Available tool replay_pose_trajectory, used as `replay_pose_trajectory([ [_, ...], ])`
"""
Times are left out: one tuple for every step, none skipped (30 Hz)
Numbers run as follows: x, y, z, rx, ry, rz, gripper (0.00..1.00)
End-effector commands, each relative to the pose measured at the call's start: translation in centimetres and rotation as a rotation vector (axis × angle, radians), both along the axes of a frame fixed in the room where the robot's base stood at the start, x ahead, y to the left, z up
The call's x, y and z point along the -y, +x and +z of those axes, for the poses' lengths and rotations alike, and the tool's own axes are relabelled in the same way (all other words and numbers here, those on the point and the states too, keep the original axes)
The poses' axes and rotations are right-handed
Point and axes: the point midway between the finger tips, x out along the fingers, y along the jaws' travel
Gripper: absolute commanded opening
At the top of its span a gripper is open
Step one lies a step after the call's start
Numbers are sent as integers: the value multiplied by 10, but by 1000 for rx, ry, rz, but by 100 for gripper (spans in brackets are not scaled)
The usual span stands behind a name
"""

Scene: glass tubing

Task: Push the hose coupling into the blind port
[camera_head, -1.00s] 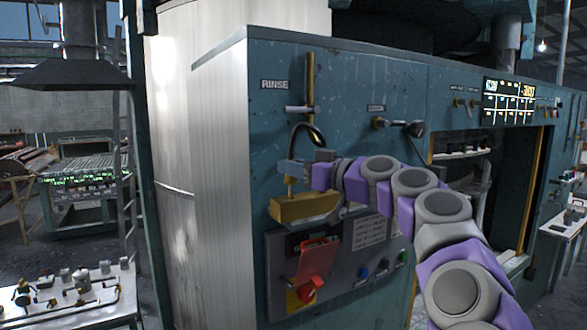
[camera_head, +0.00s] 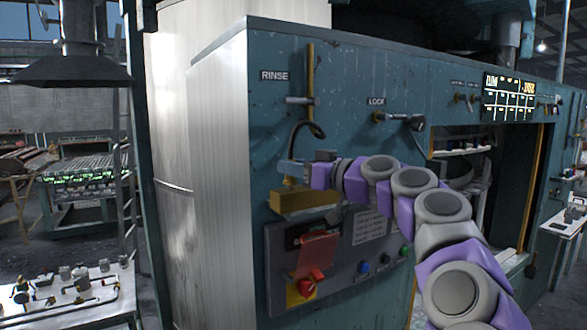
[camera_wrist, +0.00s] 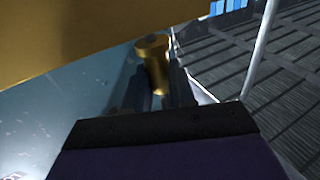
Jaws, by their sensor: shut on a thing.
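My gripper (camera_head: 292,170) is at the left front of the teal cabinet, shut on the brass hose coupling. In the head view the coupling (camera_head: 290,181) shows as a small gold piece just under the jaws, right above the brass block (camera_head: 303,204). In the wrist view the coupling (camera_wrist: 154,62) is a short brass cylinder between the dark fingers. A black hose (camera_head: 306,124) loops from the fitting under the RINSE label to the gripper. The blind port's opening is not visible, so I cannot tell whether the coupling touches it.
Below the block is a grey control panel (camera_head: 277,262) with a red switch (camera_head: 310,281) and several buttons. A lever fitting (camera_head: 398,118) sticks out under the LOCK label. The cabinet's open bay (camera_head: 500,180) lies right of my arm. In the wrist view, a large brass surface (camera_wrist: 70,35) fills the upper left.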

Motion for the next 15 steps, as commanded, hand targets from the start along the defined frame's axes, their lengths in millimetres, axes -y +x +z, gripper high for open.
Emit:
replay_pose_trajectory([
  [0,0,-2,0,0,0,0],
  [0,0,-3,0,0,0,0],
  [0,0,-3,0,0,0,0],
  [0,0,-4,0,0,0,0],
  [0,0,-5,0,0,0,0],
  [0,0,-5,1,1,0,0],
  [0,0,-6,0,0,0,0],
  [0,0,-7,0,0,0,0],
  [0,0,-7,1,1,0,0],
  [0,0,-8,0,0,0,0],
  [0,0,-9,0,0,0,0],
  [0,0,-10,0,0,0,0],
  [0,0,-10,0,0,0,0],
  [0,0,-11,0,0,0,0],
  [0,0,-12,0,0,0,0],
])
